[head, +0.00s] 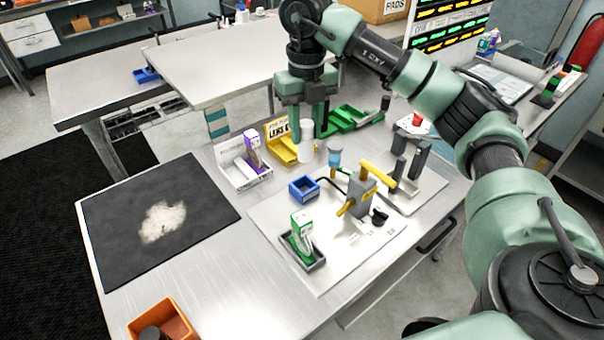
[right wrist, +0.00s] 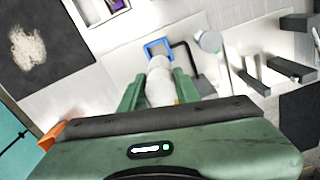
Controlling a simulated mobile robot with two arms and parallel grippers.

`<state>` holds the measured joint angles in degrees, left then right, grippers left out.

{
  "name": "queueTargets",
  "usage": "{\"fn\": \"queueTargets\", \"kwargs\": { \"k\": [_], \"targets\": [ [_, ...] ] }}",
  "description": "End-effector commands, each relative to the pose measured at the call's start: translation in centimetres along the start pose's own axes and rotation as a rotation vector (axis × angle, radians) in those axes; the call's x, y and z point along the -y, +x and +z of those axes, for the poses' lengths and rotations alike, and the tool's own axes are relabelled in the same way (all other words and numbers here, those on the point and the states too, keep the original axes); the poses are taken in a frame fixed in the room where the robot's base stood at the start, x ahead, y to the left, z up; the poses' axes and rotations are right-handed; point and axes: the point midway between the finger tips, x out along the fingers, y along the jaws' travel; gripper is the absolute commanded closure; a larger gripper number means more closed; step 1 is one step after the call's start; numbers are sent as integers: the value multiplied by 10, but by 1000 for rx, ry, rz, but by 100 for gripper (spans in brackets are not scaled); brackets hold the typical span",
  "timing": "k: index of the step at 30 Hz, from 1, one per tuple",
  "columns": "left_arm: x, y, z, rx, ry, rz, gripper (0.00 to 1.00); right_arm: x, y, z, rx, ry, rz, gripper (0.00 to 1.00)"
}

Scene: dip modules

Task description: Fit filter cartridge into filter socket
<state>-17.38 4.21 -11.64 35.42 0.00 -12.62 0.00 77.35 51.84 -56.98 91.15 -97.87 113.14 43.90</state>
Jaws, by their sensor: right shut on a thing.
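The filter cartridge, a white cylinder (head: 306,140), hangs upright between the fingers of my right gripper (head: 305,115), above the work table. In the right wrist view the cartridge (right wrist: 159,82) sits between the two green fingers (right wrist: 158,92), which are shut on it. A light blue, cup-like fitting (head: 335,152), which looks like the filter socket, stands just right of the cartridge in the head view, apart from it. In the right wrist view its round top (right wrist: 208,41) shows ahead and right of the cartridge. My left gripper is in neither view.
A blue tray (head: 304,188) is close below the cartridge.

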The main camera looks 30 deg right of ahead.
Motion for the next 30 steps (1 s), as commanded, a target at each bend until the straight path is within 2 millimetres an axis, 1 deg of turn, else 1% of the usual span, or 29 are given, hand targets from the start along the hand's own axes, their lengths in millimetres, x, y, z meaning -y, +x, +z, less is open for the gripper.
{"fn": "queueTargets", "kwargs": {
  "k": [1, 6, 9, 14, 21, 24, 30],
  "targets": [
    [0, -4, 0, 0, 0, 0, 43, 1, 12, -1, -5, 0, -1, 100],
    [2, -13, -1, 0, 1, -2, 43, 0, 51, -1, -2, -1, -1, 100],
    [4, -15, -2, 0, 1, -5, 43, 0, 66, 0, 0, -1, 1, 100],
    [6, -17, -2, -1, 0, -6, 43, 0, 78, 0, 1, -1, 0, 100],
    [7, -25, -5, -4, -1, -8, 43, 0, 112, 0, -1, -1, 1, 100],
    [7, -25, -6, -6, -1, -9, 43, 0, 117, 0, 2, -1, 1, 100],
    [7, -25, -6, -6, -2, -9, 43, 0, 118, 0, 3, -2, 2, 100]
  ]
}}
